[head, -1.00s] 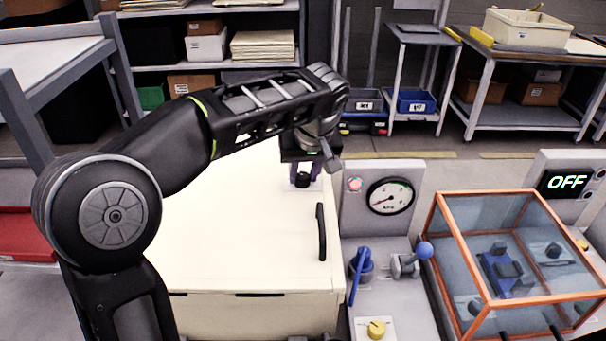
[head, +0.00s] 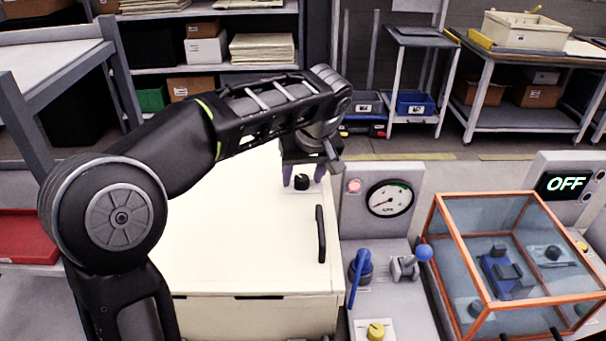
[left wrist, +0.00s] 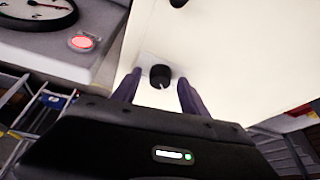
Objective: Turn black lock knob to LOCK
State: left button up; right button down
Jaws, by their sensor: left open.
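The black lock knob (head: 302,182) sits on a small white plate on top of the cream cabinet lid (head: 240,240). In the left wrist view the knob (left wrist: 161,76) shows a pale pointer mark on its face, and I cannot read any lettering around it. My left gripper (head: 301,178) hangs over the knob, with its two purple-grey fingers apart. In the left wrist view the left gripper (left wrist: 158,90) has one finger on each side of the knob, with a gap on both sides. My right gripper is not in view.
A black handle (head: 321,233) stands on the lid's right side. A display (head: 567,182) reads OFF.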

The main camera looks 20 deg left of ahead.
pick_arm(q)
jog(key=v, duration=0.5)
jog(key=shift+d+r, duration=0.1)
jog(key=shift+r, duration=0.1)
jog(key=shift+p+v, duration=0.7)
jog(key=shift+v, duration=0.5)
jog(key=shift+s, duration=0.1)
